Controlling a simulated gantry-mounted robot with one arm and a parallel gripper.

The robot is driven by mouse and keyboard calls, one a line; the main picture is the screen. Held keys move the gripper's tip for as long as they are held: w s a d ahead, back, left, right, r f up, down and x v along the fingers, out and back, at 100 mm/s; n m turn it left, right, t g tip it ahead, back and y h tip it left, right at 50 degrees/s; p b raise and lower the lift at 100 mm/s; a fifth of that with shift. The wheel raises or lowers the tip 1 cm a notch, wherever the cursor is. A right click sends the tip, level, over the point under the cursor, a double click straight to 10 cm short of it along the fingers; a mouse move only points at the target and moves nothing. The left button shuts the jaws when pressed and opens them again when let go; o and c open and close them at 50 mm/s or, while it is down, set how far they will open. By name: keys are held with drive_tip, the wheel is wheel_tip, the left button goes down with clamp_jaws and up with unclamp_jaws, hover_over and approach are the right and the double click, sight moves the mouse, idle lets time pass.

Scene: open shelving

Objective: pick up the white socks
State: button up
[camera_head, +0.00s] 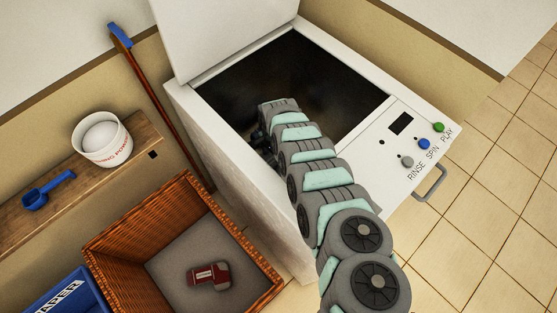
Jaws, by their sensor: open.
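No white socks show in this view. A dark red sock with a pale band (209,277) lies on the grey floor of the wicker basket (134,235). My arm reaches up into the open top of the white washing machine (232,205). My gripper (260,140) shows only as a small dark part beside the arm, inside the machine's opening near its left rim. It is open; the arm hides most of it. I cannot see whether anything lies below it, as the inside of the drum is dark.
The machine's lid (225,30) stands raised at the back. A control panel with buttons (423,144) is at its right. A wooden shelf (100,180) holds a white bucket (103,152) and a blue scoop (50,190). A blue paper bin (62,290) is at lower left. The tiled floor at right is clear.

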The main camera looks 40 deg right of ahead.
drive_tip(key=c, duration=1.5)
drive_tip(key=shift+o, duration=0.2)
